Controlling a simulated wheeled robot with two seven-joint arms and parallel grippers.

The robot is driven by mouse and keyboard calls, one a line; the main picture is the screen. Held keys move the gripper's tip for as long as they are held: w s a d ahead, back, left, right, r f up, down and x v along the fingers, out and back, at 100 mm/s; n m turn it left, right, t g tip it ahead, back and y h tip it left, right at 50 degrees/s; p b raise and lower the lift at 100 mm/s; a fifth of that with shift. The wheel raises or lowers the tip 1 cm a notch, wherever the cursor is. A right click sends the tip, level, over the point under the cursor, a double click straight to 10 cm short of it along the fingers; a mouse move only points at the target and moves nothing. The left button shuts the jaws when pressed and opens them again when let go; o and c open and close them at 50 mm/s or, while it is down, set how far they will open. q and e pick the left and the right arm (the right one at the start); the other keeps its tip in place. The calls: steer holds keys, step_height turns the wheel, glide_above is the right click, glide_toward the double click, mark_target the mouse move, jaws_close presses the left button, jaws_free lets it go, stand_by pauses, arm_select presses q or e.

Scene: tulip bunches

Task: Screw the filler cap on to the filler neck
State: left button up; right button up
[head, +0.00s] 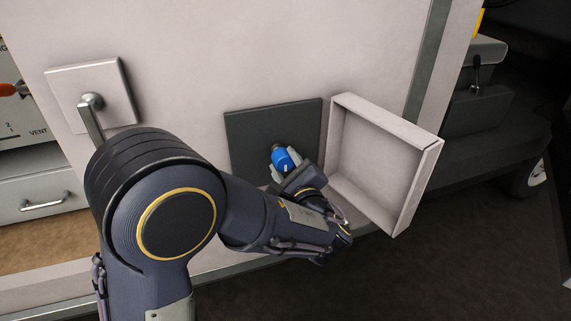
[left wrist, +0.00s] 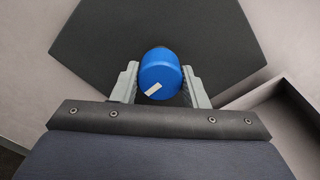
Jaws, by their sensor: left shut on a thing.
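The blue filler cap (head: 285,160) is between the fingers of my left gripper (head: 287,164), in front of the dark recessed panel (head: 248,132). In the left wrist view the cap (left wrist: 160,72) shows its round blue face with a white mark, and the grey fingers of the left gripper (left wrist: 159,88) are shut on its sides. A small dark part of the filler neck (head: 277,148) shows just behind the cap. Most of the neck is hidden by the cap, and I cannot tell whether the two are threaded together. My right gripper is not in view.
An open box-like flap door (head: 384,160) stands just right of the panel, close to my left wrist. A lever handle (head: 92,112) is on the pale wall at the upper left. A drawer (head: 42,200) is at the far left.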

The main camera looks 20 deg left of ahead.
arm_select(q)
steer(key=shift+x, duration=1.05)
steer(key=shift+r+m+p, duration=0.1)
steer(key=shift+m+p, duration=0.3)
steer(key=shift+p, duration=0.05)
steer(key=m+p, duration=0.3)
steer(key=p, duration=0.1)
steer(key=shift+m, duration=0.7)
